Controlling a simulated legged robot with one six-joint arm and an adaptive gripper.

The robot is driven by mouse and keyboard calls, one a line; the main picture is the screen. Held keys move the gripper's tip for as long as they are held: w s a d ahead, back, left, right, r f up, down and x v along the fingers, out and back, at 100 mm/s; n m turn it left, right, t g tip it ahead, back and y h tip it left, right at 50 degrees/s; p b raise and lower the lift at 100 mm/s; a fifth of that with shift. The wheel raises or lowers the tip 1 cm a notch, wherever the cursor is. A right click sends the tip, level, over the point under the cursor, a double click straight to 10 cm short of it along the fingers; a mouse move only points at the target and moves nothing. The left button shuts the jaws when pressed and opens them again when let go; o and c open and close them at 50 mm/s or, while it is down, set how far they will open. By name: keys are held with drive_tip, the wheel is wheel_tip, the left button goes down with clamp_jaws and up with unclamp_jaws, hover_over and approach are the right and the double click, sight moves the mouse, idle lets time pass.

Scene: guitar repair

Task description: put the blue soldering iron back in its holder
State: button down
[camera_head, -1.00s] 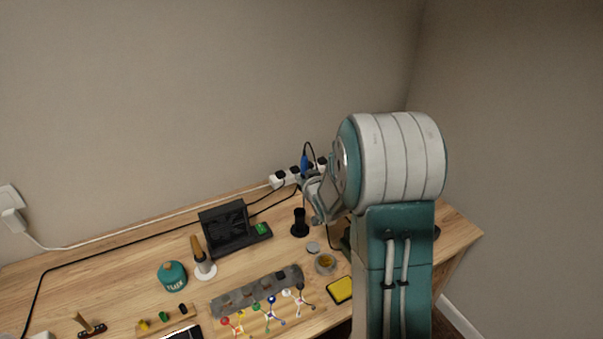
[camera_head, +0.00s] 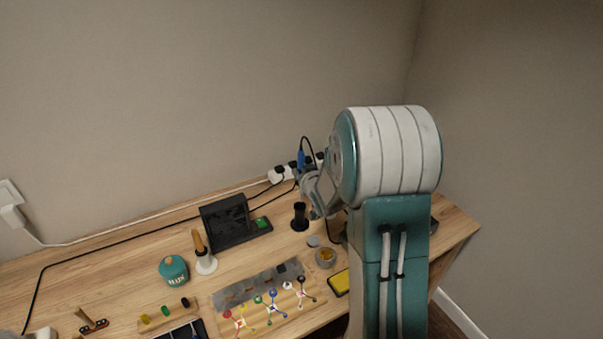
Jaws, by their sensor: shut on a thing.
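The blue soldering iron (camera_head: 301,160) is upright in my gripper (camera_head: 309,182), with its blue handle and black cord above the fingers. My gripper is shut on it, above the back right of the bench. The iron's lower end is hidden by the gripper. A black cylindrical holder (camera_head: 299,216) on a round base stands on the bench just below and slightly left of my gripper, apart from it. A white-based stand (camera_head: 206,264) with an orange-brown handled tool stands further left.
A white power strip (camera_head: 283,174) with plugs lies behind the gripper. A black fume-extractor-like box (camera_head: 229,223) stands left of the holder. A small round tin (camera_head: 325,257), a yellow sponge tray (camera_head: 339,282) and a grey parts strip (camera_head: 258,284) lie in front. A teal canister (camera_head: 173,269) stands left.

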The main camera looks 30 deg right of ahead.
drive_tip(key=shift+a, duration=0.15)
drive_tip(key=shift+d, duration=0.35)
drive_tip(key=shift+a, duration=0.15)
drive_tip(key=shift+a, duration=0.3)
drive_tip(key=shift+d+f, duration=0.15)
drive_tip(key=shift+f, duration=1.95)
